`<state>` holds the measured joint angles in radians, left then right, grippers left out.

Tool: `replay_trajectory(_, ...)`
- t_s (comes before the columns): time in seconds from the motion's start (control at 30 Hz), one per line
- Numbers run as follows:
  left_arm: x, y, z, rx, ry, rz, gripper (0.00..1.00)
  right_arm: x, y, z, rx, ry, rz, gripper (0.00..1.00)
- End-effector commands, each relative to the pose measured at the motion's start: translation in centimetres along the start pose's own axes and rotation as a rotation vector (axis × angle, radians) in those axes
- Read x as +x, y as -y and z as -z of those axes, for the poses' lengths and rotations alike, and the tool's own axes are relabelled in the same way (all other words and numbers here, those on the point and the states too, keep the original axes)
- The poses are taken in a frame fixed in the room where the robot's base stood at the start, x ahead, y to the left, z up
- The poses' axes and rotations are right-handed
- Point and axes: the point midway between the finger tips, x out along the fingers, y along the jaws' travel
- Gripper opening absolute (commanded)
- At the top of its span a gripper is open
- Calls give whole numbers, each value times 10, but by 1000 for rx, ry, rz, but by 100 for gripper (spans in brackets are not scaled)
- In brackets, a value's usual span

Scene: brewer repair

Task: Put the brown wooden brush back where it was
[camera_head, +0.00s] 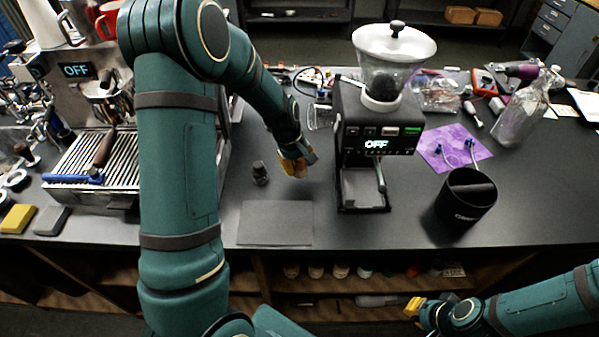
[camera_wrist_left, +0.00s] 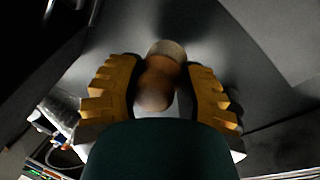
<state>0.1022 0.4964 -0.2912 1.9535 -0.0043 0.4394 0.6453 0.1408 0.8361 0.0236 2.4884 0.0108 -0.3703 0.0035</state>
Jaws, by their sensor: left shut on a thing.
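My left gripper (camera_head: 297,165) is low over the counter, left of the grinder. In the left wrist view, its yellow fingers (camera_wrist_left: 160,88) are closed around a brown, rounded wooden piece with a paler round end, which I take to be the brush (camera_wrist_left: 157,82). In the head view the brush is hidden by the gripper and cannot be made out. Whether it touches the counter is unclear. My right gripper (camera_head: 416,308) hangs low in front of the counter at the lower right; its finger gap cannot be seen.
A small dark tamper (camera_head: 260,173) stands left of my left gripper, behind a dark mat (camera_head: 276,223). The grinder (camera_head: 376,135) stands close to the right, with a black knock bin (camera_head: 467,198) beyond. The espresso machine's drip tray (camera_head: 75,165) is at the left.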

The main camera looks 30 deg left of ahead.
Motion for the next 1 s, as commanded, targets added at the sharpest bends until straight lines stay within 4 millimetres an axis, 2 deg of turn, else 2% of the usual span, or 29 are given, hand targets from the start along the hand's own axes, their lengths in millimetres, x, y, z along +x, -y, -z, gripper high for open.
replay_trajectory(0.27,33,8,-1,0,2,2,0,4,-1,0,0,0,-1,0)
replay_trajectory(0.67,38,9,-1,1,1,1,0,7,-2,-1,0,0,-1,0)
replay_trajectory(0.7,38,9,-1,1,1,1,49,7,-2,-1,0,0,-2,0)
replay_trajectory(0.77,38,9,-1,1,1,1,66,6,-2,-1,0,0,-2,0)
replay_trajectory(1.0,37,9,-1,0,1,1,66,6,-2,-1,0,0,-1,0)
